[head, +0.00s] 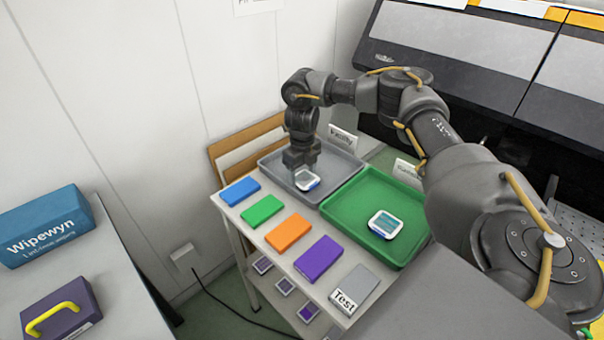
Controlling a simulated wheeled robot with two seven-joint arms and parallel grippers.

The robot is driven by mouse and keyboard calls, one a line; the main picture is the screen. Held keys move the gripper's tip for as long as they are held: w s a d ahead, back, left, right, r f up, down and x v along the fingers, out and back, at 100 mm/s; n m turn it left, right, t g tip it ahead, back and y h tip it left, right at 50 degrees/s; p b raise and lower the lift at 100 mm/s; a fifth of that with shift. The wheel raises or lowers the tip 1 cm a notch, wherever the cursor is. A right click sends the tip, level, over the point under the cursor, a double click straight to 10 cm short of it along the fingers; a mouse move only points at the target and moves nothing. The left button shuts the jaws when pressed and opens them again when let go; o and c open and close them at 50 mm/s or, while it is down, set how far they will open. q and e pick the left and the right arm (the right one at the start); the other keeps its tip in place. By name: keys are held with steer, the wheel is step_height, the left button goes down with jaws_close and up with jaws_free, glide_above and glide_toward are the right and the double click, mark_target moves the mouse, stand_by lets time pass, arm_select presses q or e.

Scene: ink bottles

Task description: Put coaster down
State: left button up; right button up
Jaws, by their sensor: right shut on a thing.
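My right gripper (304,169) points down over the grey tray (270,161) at the back of the small table. It is shut on a small white and blue square piece, the coaster (308,181), which is inside the tray's outline. I cannot tell whether the coaster touches the tray floor. A similar white and blue square piece (385,224) lies in the green tray (345,204) to the right. My left gripper is not in view.
Blue (240,191), green (262,211), orange (288,233), purple (318,260) and grey "Test" (354,289) blocks line the table's front. Small signs stand behind the trays. A dark machine (455,45) stands behind. A Wipewyn box (42,226) is at left.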

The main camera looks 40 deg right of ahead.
mark_target(302, 177)
steer(key=shift+w, duration=0.1)
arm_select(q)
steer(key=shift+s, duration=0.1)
arm_select(e)
steer(key=shift+f, duration=0.1)
steer(key=o, duration=0.8)
steer(key=shift+f, duration=0.1)
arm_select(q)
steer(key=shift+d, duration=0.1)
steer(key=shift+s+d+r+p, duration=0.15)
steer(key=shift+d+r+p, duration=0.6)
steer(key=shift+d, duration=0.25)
arm_select(e)
step_height(302, 177, up, 12)
steer(key=shift+r, duration=0.2)
